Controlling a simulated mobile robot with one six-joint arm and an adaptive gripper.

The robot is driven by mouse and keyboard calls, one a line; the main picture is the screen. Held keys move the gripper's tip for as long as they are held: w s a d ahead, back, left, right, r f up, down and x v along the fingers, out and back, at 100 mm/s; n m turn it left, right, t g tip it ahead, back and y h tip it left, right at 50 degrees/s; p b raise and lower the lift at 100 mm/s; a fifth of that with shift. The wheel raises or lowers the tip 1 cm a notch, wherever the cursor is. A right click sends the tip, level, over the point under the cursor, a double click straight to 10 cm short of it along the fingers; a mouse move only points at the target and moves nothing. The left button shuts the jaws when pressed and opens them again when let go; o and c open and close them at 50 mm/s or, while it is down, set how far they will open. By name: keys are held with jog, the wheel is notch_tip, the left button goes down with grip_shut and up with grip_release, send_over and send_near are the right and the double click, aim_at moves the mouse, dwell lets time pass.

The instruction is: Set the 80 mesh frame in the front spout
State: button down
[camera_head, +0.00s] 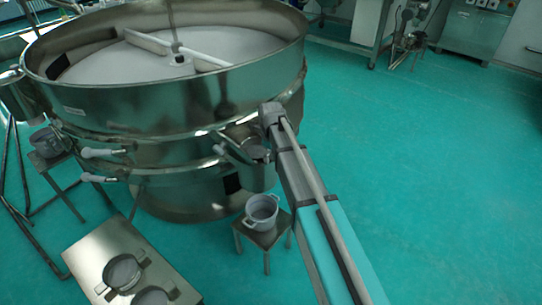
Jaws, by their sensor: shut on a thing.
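The front spout (258,178) is a metal outlet on the lower front side of the big sieve. A small round grey mesh frame (257,153) shows at its mouth, beside the end of my arm. My gripper (262,142) is at the spout, shut on this frame; its fingers are mostly hidden by my arm. I cannot read a mesh number or tell whether the frame is seated. Two other round frames with handles (122,271) (151,297) lie on a low metal table (108,247) at the lower left.
The steel sieve (190,115) fills the upper left, with clamp handles (101,152) on its side. A grey pot (262,210) stands on a small stool (265,239) below the spout. Another pot (46,142) stands at the left. The green floor at right is clear.

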jog(key=shift+f+b, duration=0.45)
jog(key=shift+f, duration=0.05)
dwell(0.3)
jog(key=shift+c, duration=0.7)
grip_release()
jog(key=shift+s+r, duration=0.1)
jog(key=shift+r, duration=0.05)
